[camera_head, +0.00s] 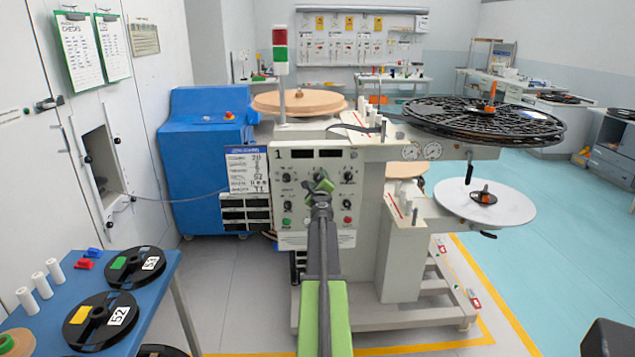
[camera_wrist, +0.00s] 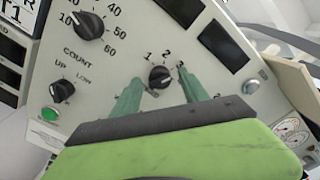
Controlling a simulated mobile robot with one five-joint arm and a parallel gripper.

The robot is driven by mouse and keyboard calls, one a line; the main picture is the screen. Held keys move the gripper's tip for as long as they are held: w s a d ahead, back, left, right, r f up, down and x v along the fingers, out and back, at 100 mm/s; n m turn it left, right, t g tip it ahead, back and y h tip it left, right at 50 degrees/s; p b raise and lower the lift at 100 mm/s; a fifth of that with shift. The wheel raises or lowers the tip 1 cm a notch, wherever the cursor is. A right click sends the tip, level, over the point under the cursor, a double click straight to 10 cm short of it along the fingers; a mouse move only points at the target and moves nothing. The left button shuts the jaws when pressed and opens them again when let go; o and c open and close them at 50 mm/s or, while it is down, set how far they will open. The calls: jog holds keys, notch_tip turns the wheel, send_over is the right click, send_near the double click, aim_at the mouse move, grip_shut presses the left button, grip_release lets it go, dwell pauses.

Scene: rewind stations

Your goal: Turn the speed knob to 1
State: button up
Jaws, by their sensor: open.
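The wrist view shows a small black knob (camera_wrist: 160,77) on the pale control panel (camera_wrist: 110,65), with the marks 1, 2 and 3 around its upper side. I cannot read a name by this knob, nor tell surely which mark its pointer faces. My gripper (camera_wrist: 161,83) is open, its two green fingers on the left and right of this knob. I cannot tell whether they touch it. In the head view my gripper (camera_head: 321,183) is in front of the middle of the control panel (camera_head: 300,165) and hides part of it.
A larger count knob (camera_wrist: 88,25), an up/low selector knob (camera_wrist: 62,91) and a green button (camera_wrist: 50,113) are on the same panel. A black reel (camera_head: 485,120) and white disc (camera_head: 470,205) jut out at right. A blue table (camera_head: 150,290) with reels stands at lower left.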

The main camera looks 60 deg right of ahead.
grip_shut()
jog(key=shift+n, duration=0.3)
jog(key=n, duration=0.3)
jog(key=shift+n, duration=0.4)
jog(key=n, duration=0.9)
jog(key=shift+n, duration=2.2)
